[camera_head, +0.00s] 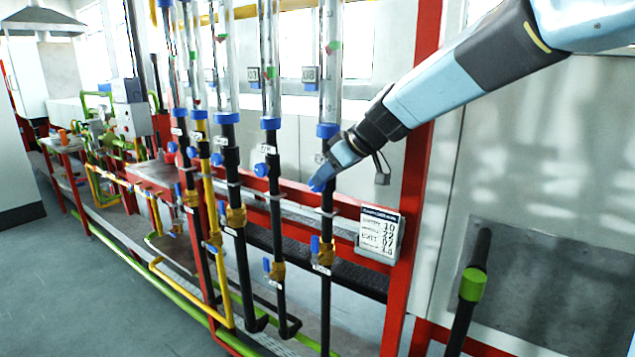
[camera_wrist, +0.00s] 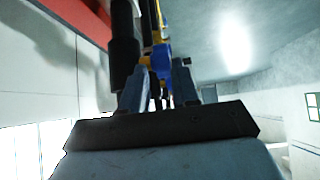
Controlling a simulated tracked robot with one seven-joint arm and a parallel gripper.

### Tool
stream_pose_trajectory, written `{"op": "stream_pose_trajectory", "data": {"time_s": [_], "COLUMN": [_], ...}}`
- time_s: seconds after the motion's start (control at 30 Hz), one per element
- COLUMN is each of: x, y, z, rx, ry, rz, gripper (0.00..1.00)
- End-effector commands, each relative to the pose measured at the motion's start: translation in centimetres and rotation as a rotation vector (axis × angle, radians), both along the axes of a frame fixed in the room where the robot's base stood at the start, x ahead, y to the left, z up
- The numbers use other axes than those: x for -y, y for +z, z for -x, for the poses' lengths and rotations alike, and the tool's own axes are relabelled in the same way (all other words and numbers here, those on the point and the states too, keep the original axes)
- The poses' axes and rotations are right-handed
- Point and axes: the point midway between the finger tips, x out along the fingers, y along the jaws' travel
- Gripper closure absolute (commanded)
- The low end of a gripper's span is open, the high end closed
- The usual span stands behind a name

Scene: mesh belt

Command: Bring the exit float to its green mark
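Several upright glass tubes with blue end collars hang in a row. My gripper (camera_head: 322,180) is at this handle. In the wrist view, my gripper's fingers (camera_wrist: 160,80) stand a little apart, with a blue part (camera_wrist: 160,60) between or just beyond their tips. Whether they press on it is unclear. A sign (camera_head: 379,234) includes an EXIT line.
A red post (camera_head: 405,250) stands right of the rightmost tube. Another tube (camera_head: 270,60), with a blue handle (camera_head: 262,170), is close on the left. More valves with blue handles (camera_head: 315,245) sit lower. The floor at left (camera_head: 60,290) is clear.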

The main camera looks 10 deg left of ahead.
Motion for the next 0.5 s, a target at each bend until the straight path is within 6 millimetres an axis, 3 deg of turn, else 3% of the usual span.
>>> {"op": "stream_pose_trajectory", "data": {"time_s": [0.3,0.5], "x": [4.0,5.7], "y": [4.6,6.4], "z": [1.7,2.4], "rx": [0.004,0.002], "ry": [-0.001,0.001], "rz": [0.0,0.0], "gripper": [0.7,0.7]}}
